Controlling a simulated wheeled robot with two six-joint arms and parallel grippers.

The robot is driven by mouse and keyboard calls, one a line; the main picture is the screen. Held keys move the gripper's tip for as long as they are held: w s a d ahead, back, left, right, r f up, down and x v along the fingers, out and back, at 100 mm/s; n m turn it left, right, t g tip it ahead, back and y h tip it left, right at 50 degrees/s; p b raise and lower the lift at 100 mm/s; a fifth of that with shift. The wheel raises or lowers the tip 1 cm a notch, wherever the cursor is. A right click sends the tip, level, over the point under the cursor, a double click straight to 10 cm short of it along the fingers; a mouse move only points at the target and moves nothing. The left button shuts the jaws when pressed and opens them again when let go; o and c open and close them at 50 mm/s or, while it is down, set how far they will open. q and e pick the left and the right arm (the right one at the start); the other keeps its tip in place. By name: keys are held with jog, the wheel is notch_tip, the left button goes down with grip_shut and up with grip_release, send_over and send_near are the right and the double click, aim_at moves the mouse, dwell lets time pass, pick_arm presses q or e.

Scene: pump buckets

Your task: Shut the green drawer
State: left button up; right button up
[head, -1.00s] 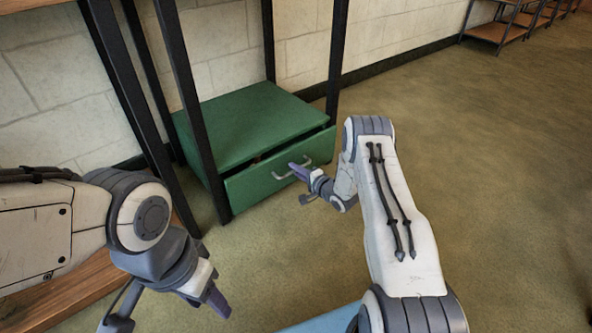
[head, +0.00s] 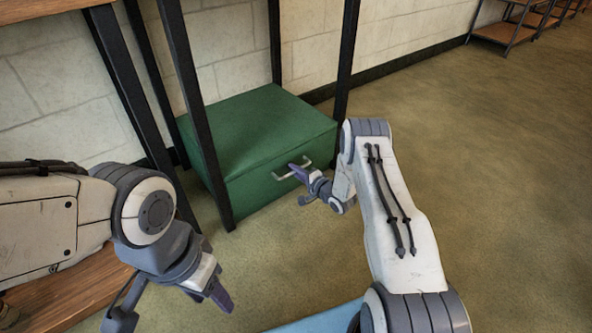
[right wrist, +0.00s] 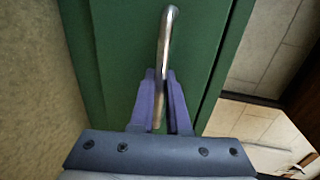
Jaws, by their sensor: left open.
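The green drawer (head: 262,199) is in the lower part of a green cabinet (head: 252,125) on the floor. Its front looks flush with the cabinet, with no dark gap showing along the top edge. A metal bar handle (head: 284,176) is on its front. My right gripper (head: 302,171) is at the handle. In the right wrist view the handle (right wrist: 168,35) runs between its two purple fingers (right wrist: 162,100), which look closed on it. My left gripper (head: 221,298) is open and empty, well in front of the cabinet at lower left.
Black posts (head: 196,110) of a rack stand around the cabinet. A wooden shelf (head: 80,290) lies at lower left, by my left arm. A pale block wall (head: 235,48) is behind. The floor (head: 490,180) to the right is clear. More shelving (head: 505,30) stands far back.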

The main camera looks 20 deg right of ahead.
jog(key=o, duration=0.4)
jog(key=shift+w+d, duration=0.15)
jog(key=shift+a, duration=0.2)
jog(key=p+v, duration=0.6)
jog(key=v, duration=0.4)
jog(key=shift+s+d, duration=0.2)
jog(key=shift+s, duration=0.05)
